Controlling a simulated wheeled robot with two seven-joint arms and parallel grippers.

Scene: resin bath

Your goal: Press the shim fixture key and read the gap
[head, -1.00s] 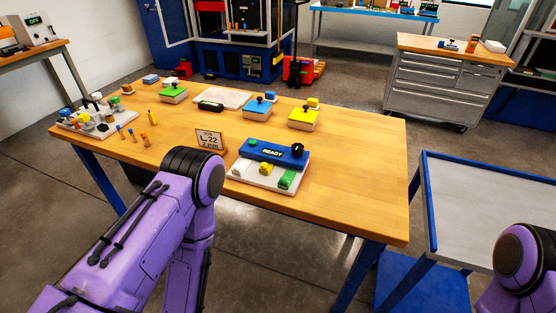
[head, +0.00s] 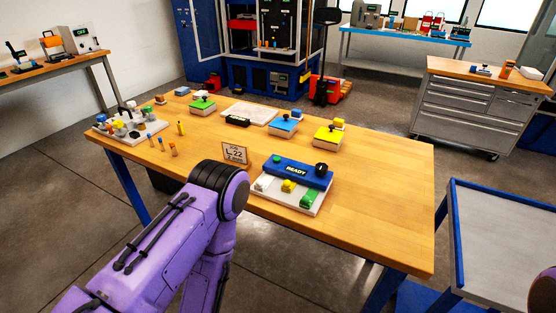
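The shim fixture (head: 297,171) sits near the front edge of the wooden table. It has a blue top with a display reading "READY" and a black knob at its right end. On its white base are a white, a yellow (head: 288,186) and a green (head: 309,199) piece; I cannot tell which is the key. A small sign (head: 235,153) beside it reads "L.22" with a smaller line below. My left arm reaches in from below, in front of the table; its gripper is out of sight. My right gripper is not in view.
A tray (head: 130,130) of small parts is at the left. A blue-framed cart (head: 510,235) stands at the right. The table's right end is clear.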

